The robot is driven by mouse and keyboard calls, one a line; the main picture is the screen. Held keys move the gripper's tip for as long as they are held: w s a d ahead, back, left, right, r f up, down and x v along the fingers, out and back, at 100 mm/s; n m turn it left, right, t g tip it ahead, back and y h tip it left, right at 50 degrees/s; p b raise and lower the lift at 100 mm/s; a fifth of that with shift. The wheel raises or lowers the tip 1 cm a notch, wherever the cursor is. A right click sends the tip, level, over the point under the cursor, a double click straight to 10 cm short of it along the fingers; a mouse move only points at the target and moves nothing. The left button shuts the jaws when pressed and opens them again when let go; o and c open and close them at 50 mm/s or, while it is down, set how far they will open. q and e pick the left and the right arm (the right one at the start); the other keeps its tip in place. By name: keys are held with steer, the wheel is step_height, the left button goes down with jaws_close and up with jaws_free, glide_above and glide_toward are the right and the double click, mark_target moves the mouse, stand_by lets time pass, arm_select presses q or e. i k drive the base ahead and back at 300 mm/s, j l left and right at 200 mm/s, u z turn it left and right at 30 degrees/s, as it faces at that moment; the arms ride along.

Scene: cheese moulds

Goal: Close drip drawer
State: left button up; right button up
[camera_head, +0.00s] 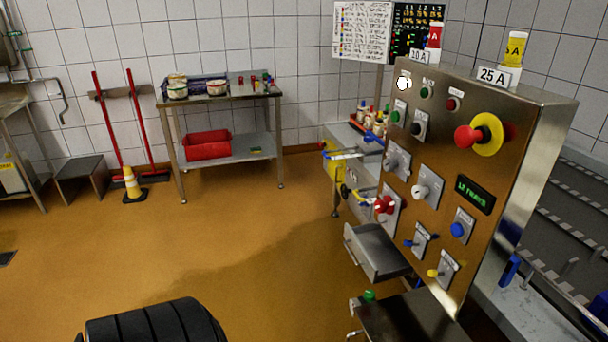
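A grey metal drawer (378,254), which looks like the drip drawer, is pulled out at the lower left side of the steel control panel (440,150). Its open top shows, and its front with a handle faces left. No gripper shows in the head view. A black ribbed rounded shape (155,322) at the bottom left looks like part of my own body, but I cannot tell which part.
Below the drawer, a dark flat surface (415,318) with a green knob juts out. The panel carries knobs, switches and a red emergency button (468,138). A steel table (225,92) and a yellow cone (132,184) stand at the back. The orange floor (230,240) left of the drawer is clear.

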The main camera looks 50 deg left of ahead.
mark_target(378, 256)
steer(key=u, duration=1.3)
steer(key=z, duration=0.35)
